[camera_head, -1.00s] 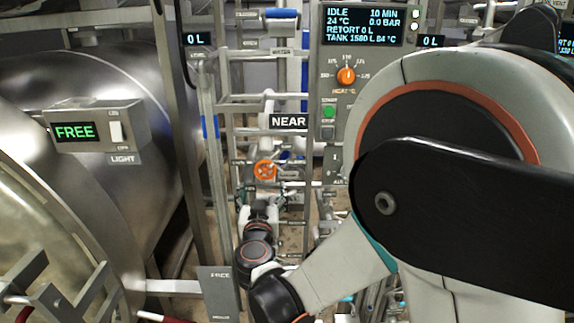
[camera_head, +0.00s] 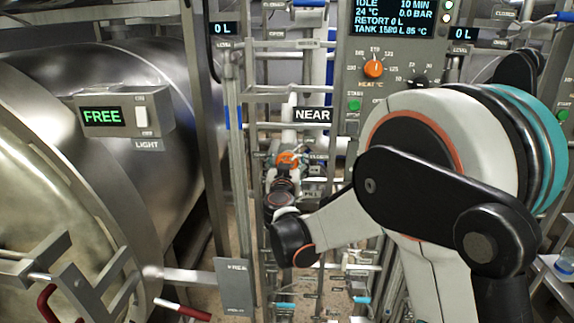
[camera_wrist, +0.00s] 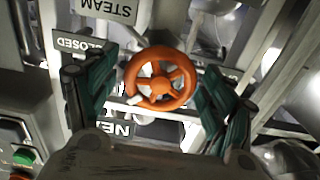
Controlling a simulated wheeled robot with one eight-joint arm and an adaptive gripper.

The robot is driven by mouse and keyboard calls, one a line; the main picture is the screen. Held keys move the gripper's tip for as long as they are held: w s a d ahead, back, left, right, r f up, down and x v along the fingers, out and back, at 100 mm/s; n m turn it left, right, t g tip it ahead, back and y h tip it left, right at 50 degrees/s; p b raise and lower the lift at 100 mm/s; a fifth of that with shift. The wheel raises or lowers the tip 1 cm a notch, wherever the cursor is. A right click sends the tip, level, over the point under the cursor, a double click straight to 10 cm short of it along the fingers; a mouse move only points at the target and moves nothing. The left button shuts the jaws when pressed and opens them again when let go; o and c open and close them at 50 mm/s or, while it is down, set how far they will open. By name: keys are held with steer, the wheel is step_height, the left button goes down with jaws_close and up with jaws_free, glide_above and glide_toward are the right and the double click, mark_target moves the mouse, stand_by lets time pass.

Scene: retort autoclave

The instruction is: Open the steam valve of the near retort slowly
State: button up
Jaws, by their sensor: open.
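The steam valve's orange handwheel (camera_wrist: 160,79) sits between the two open fingers of my gripper (camera_wrist: 155,100) in the wrist view. In the head view the orange wheel (camera_head: 288,158) shows just past the end of my arm, left of the NEAR sign's lower edge. My gripper's fingers are hidden there by the wrist.
The control panel (camera_head: 350,75) reads IDLE, 24 °C, 0.0 BAR. The NEAR sign (camera_head: 312,115) hangs on the pipe rack. The large steel retort vessel (camera_head: 150,120) with a FREE display (camera_head: 103,117) stands left. Pipes and frame posts crowd around the wheel.

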steer(key=shift+w, duration=0.2)
steer(key=c, duration=1.1)
